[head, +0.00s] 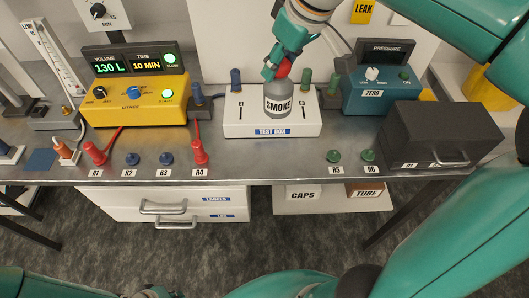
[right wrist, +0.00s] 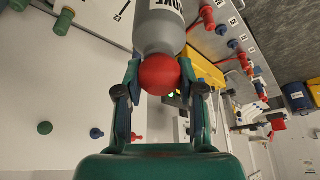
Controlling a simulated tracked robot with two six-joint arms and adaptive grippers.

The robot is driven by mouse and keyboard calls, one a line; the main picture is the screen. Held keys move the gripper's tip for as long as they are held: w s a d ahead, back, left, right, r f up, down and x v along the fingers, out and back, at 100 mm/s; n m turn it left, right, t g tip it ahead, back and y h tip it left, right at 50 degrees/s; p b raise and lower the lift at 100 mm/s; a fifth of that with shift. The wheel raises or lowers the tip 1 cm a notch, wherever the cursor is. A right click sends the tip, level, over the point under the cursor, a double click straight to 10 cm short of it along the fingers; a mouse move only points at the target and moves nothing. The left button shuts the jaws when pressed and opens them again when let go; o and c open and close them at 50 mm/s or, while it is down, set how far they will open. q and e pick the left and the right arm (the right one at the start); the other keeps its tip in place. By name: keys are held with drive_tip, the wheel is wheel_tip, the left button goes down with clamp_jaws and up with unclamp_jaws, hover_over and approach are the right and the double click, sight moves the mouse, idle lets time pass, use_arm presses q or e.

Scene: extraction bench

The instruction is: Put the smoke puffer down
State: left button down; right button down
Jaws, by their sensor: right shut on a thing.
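The smoke puffer (head: 278,101) is a grey bottle with a black-on-white SMOKE label and a red bulb on top. My right gripper (head: 282,70) is shut on the red bulb from above. In the right wrist view the red bulb (right wrist: 158,74) sits between the two fingers, with the grey body beyond it. The puffer appears upright in front of or over the white test box (head: 240,119); I cannot tell whether its base touches the box. My left gripper is not in view; only teal arm parts show along the bottom edge.
A yellow pump unit (head: 135,112) stands left of the box. A teal pressure gauge (head: 380,97) and a dark grey case (head: 440,130) stand to the right. Red, blue and green stoppers line the bench's front edge. Bare metal bench (head: 270,165) shows before the box.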

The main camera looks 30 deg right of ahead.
drive_tip(key=shift+w, duration=0.1)
drive_tip(key=shift+a+r, duration=0.1)
drive_tip(key=b, duration=0.5)
drive_tip(key=shift+w+f, duration=0.15)
drive_tip(key=shift+f, duration=0.2)
drive_tip(key=shift+b, duration=0.45)
drive_tip(key=shift+f, duration=0.4)
wheel_tip(320, 180, down, 18)
drive_tip(key=b, duration=0.2)
drive_tip(key=shift+f, duration=0.2)
drive_tip(key=shift+b, duration=0.3)
